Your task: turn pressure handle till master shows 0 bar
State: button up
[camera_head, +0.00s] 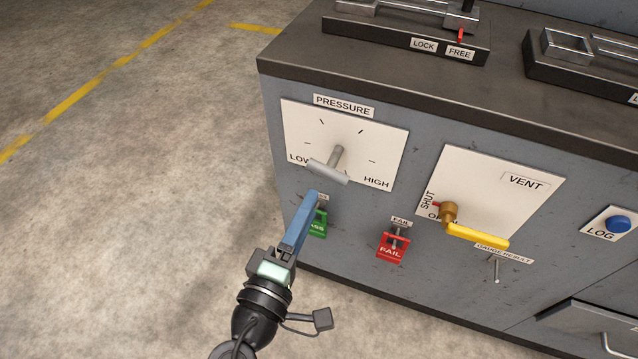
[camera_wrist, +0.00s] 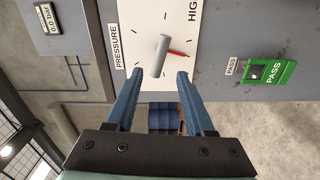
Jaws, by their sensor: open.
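The pressure handle (camera_head: 328,171) is a grey bar on a short shaft, in front of a white PRESSURE plate (camera_head: 372,140) marked LOW and HIGH. In the wrist view the handle (camera_wrist: 160,56) shows with a red pointer (camera_wrist: 179,53) beside it. My gripper (camera_head: 314,194) is open and empty, just below the handle in the head view. In the wrist view the handle's near end lies in line with the gap between the fingertips (camera_wrist: 160,74); I see no contact.
A red FAIL tag (camera_head: 391,247), the yellow vent lever (camera_head: 476,236) and a blue LOG button (camera_head: 618,224) are further right on the cabinet. The floor at left is clear.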

jog(key=v, duration=0.2)
jog(key=shift+s+a, duration=0.15)
jog(key=shift+s, duration=0.2)
